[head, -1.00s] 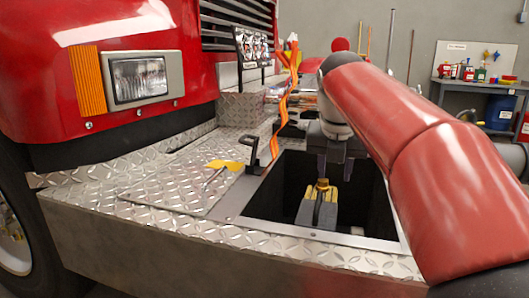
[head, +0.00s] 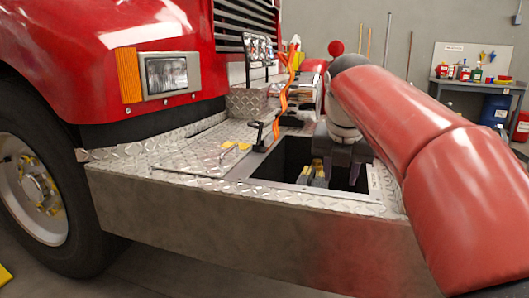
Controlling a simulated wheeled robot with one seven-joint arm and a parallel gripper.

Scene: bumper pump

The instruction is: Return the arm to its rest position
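My red arm reaches in from the right of the head view. My gripper (head: 340,176) points down over the right part of the open compartment (head: 265,186) in the bumper. Its two dark fingers are apart, and I see nothing held between them. A grey and yellow part (head: 312,174) sits inside the compartment, just left of the gripper and partly hidden by the rim. Whether the fingers touch it I cannot tell.
The diamond-plate bumper (head: 190,160) of a red truck runs across the front. An orange strap (head: 284,95) and a black latch (head: 259,135) stand by the opening. A truck wheel (head: 40,190) is at left. A workbench (head: 470,86) stands at the far right.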

